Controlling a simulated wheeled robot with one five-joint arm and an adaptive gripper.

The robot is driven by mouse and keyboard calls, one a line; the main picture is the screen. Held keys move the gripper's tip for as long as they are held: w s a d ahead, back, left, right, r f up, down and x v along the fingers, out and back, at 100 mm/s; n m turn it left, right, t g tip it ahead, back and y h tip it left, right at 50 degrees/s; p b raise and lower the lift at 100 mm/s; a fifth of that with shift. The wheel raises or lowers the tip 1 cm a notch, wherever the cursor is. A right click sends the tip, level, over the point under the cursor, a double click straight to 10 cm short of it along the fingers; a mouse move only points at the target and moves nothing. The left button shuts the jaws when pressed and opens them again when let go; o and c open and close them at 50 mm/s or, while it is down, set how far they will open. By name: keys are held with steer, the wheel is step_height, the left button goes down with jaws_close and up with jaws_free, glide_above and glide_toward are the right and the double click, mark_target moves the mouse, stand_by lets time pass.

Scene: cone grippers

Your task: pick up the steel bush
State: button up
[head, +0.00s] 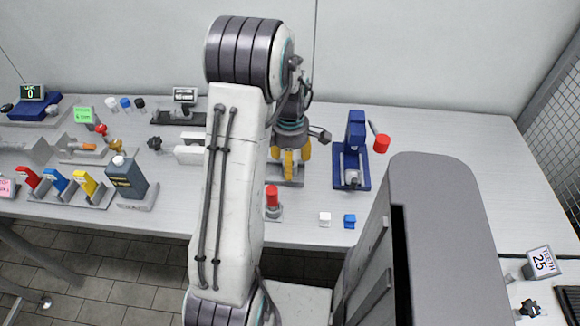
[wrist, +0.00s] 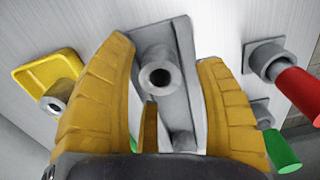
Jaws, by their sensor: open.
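My gripper (head: 288,160) is open above a grey plate (head: 286,181) near the middle of the bench. In the wrist view its two yellow fingers (wrist: 164,58) stand apart. A hollow grey steel cylinder (wrist: 158,68), its dark bore facing the camera, shows between them on the grey plate. I see space between the cylinder and both fingers, and no contact. A second short grey ring (wrist: 56,103) sits at a yellow tray (wrist: 50,72), left of the left finger. I cannot tell which one is the steel bush. In the head view, my fingers hide the cylinder.
A red-topped peg (head: 272,198) stands in a grey holder close to my gripper. A blue press (head: 354,152) stands to the right.

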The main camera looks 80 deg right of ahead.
steer(key=shift+f, duration=0.55)
steer(key=shift+c, duration=0.5)
jaws_close()
